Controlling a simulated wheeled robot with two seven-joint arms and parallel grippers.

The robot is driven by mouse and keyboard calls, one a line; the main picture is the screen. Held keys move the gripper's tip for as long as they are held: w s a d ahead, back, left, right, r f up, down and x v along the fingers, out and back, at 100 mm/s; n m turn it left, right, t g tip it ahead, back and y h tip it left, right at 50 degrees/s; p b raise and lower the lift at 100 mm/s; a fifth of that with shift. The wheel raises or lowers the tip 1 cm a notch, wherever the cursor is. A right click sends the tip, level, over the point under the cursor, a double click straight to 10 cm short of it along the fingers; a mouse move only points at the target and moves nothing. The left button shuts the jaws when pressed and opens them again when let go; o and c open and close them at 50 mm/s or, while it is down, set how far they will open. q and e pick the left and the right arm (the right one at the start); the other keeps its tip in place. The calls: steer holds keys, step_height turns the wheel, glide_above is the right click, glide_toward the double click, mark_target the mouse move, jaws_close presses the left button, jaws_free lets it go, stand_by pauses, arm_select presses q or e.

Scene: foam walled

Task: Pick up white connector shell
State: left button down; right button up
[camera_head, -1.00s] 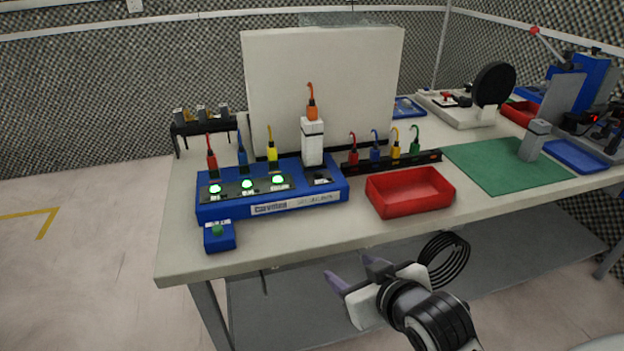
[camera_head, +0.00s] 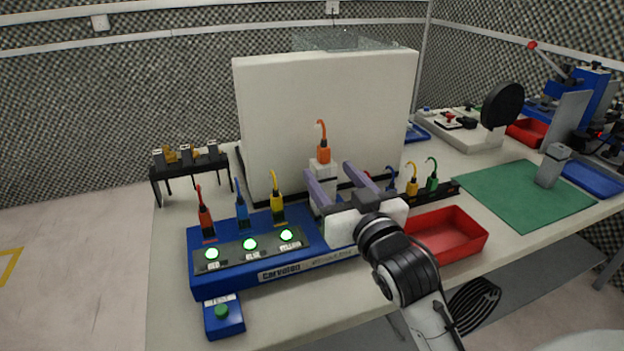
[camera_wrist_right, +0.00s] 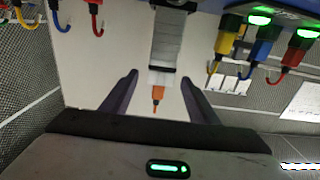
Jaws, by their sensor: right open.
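The white connector shell (camera_head: 322,171) is an upright white block at the right end of the blue test unit (camera_head: 213,275), with an orange plug (camera_head: 324,151) and hooked lead on top. My right gripper (camera_head: 327,169) is open at the shell's front, one finger to each side of it in the picture. In the right wrist view the shell (camera_wrist_right: 166,45) and orange plug (camera_wrist_right: 158,94) line up between the open fingers (camera_wrist_right: 159,77). I cannot tell whether the fingers reach around it or stop short. The gripper hides the shell's lower part. My left gripper is not in view.
Red, blue and yellow plugs (camera_head: 277,191) stand on the unit behind green lights. A white panel (camera_head: 290,110) rises close behind the shell. A rack with more plugs (camera_head: 432,182) and a red bin (camera_head: 462,235) are to the right. A green mat (camera_head: 515,200) lies beyond.

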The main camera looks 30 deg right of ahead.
steer(key=shift+r+x, duration=0.2)
steer(key=shift+x, duration=0.8)
steer(key=x, duration=0.6)
steer(key=shift+p, duration=0.45)
steer(key=shift+a, duration=0.1)
jaws_close()
steer(key=shift+r, duration=0.1)
